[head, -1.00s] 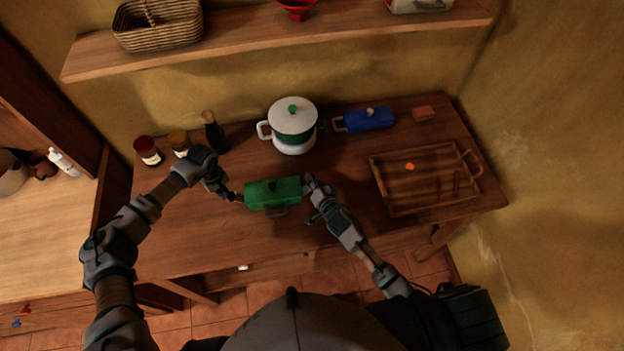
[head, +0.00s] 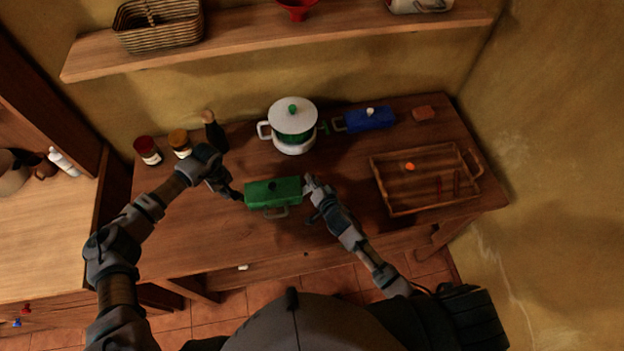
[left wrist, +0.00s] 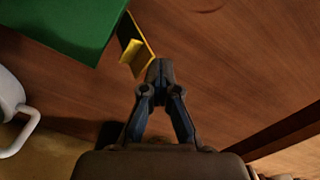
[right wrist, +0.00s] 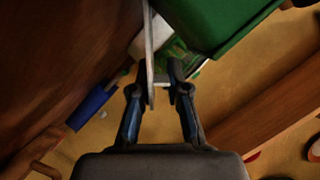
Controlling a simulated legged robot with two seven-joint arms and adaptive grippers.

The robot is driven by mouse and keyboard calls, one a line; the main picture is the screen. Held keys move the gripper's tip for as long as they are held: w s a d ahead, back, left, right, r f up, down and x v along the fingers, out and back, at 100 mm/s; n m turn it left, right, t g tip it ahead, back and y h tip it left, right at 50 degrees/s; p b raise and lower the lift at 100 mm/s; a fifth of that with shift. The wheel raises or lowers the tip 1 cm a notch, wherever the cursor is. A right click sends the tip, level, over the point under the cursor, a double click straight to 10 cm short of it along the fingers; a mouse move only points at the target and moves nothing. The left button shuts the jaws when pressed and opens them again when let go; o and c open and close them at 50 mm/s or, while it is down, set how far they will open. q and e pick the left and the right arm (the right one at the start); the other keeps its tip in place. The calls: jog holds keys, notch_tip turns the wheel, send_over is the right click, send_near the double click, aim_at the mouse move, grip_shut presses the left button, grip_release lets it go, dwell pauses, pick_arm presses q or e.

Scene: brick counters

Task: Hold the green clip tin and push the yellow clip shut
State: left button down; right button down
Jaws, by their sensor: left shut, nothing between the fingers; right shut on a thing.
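The green clip tin (head: 272,194) is near the middle of the wooden counter, with a dark knob on top and a grey handle on its near side. It also shows in the left wrist view (left wrist: 65,25) and the right wrist view (right wrist: 212,18). The yellow clip (left wrist: 133,44) projects from the tin's left end; I cannot tell its exact angle. My left gripper (left wrist: 160,68) is shut and empty, its tips close beside the clip; contact is unclear. My right gripper (right wrist: 161,75) is shut on a grey bar-like handle (right wrist: 150,45) at the tin's right end.
A white pot (head: 294,138) and a blue tin (head: 370,118) stand behind. A wooden tray (head: 405,209) is at right. Jars (head: 148,151) and a dark bottle (head: 214,132) stand behind my left arm. A shelf (head: 285,37) hangs above. The counter's front left is clear.

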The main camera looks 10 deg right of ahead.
pick_arm(q)
jog(key=shift+s+d, duration=0.1)
jog(key=shift+d, duration=1.5)
pick_arm(e)
jog(key=shift+s+f, duration=0.1)
jog(key=shift+f, duration=0.2)
pick_arm(q)
jog(key=shift+a+r, duration=0.2)
jog(key=shift+r, duration=1.15)
jog(key=shift+a+r, duration=0.25)
jog(key=shift+r, duration=1.05)
jog(key=shift+a+r, duration=0.2)
jog(key=shift+r, duration=1.15)
pick_arm(e)
jog(key=c, duration=1.3)
grip_release()
jog(key=shift+o, duration=1.1)
jog(key=shift+r, duration=0.15)
